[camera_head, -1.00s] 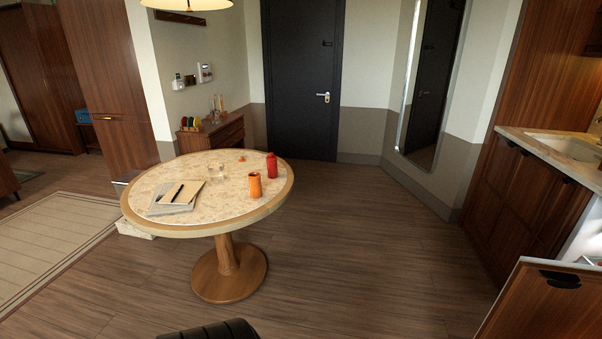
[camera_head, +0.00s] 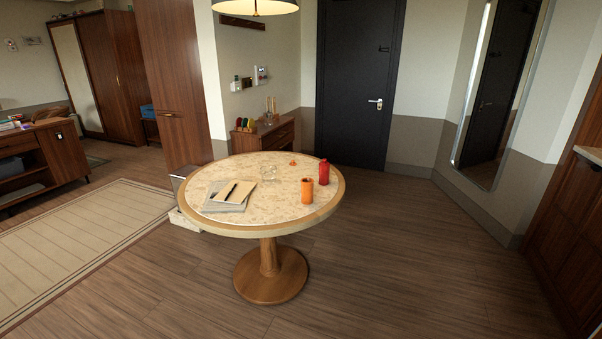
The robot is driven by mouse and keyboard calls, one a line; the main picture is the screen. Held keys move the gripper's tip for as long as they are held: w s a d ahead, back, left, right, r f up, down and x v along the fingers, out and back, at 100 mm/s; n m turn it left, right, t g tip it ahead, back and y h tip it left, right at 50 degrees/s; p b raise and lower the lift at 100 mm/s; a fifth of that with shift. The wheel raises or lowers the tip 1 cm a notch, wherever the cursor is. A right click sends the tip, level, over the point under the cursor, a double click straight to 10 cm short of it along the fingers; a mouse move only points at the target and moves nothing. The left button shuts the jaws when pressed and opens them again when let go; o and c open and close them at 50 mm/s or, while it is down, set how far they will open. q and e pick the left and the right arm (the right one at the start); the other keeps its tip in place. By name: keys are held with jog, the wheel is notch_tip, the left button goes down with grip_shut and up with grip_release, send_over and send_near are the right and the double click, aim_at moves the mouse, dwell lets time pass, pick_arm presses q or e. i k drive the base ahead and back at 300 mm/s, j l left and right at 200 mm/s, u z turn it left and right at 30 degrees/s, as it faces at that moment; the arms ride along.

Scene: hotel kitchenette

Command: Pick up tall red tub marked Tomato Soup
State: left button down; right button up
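A tall red container (camera_head: 323,171) stands upright on the round table (camera_head: 262,231), near its right edge. It is the only tall red thing on the table; its label is too small to read. An orange container (camera_head: 307,191) stands just in front of it and to its left, apart from it. Neither of my grippers is in view.
The table also holds a notebook with a pen (camera_head: 234,192), clear glasses (camera_head: 269,172) and a small orange item (camera_head: 292,162). A lamp (camera_head: 255,6) hangs above. Wooden floor (camera_head: 400,270) is open in front and right. A sideboard (camera_head: 264,137) stands behind.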

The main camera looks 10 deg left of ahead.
aim_at(324, 171)
jog(key=i+l+u, duration=0.45)
jog(key=i+l, duration=1.35)
jog(key=i, duration=0.05)
